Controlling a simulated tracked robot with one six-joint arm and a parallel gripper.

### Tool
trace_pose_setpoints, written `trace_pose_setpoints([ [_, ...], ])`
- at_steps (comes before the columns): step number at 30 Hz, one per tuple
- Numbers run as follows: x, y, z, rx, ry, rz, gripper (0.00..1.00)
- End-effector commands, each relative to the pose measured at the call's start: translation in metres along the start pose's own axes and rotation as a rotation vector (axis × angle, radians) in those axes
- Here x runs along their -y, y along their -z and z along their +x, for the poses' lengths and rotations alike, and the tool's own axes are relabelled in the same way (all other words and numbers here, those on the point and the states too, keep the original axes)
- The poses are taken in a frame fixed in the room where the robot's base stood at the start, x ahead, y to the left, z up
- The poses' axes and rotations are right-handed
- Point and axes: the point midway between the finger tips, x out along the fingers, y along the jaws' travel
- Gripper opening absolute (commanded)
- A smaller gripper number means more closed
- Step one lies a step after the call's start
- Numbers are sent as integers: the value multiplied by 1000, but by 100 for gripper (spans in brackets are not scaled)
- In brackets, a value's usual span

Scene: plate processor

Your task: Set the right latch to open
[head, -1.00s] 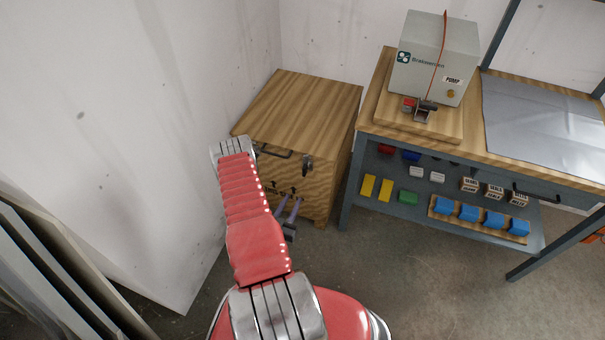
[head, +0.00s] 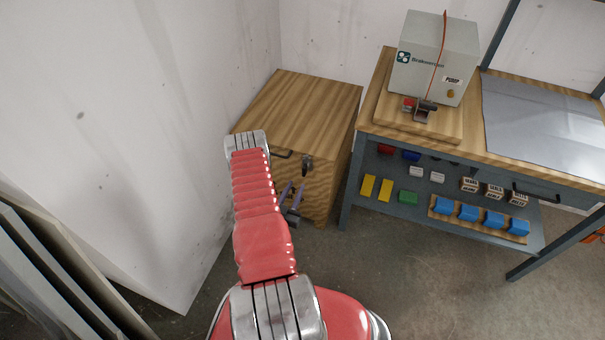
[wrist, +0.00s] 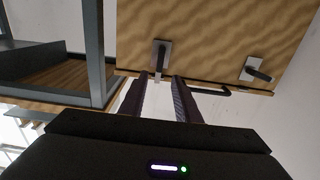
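The right latch (head: 307,163) is a dark handle on a metal plate, at the upper right of the wooden cabinet's front (head: 325,190). In the wrist view, where the scene looks turned over, this latch (wrist: 161,55) is at top centre, its handle pointing down the picture towards my fingers. My gripper (head: 294,187) is just below and left of it in the head view. In the wrist view my gripper (wrist: 161,80) has its two fingers apart, with the handle's end lined up with the gap; contact cannot be told. A second latch (wrist: 258,70) is at right there, hidden by my arm in the head view.
A dark bar handle (wrist: 213,91) lies close to the right finger in the wrist view. A workbench (head: 480,150) stands right of the cabinet, with a grey pump box (head: 435,60) on top and coloured blocks on its shelf. A white wall is at left.

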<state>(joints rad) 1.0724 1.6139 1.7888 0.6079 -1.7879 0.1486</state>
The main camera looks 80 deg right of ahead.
Motion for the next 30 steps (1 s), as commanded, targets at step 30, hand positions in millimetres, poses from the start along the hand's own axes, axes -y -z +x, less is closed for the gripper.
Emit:
trace_pose_setpoints([
  [30,0,0,90,1,1,-1,28],
])
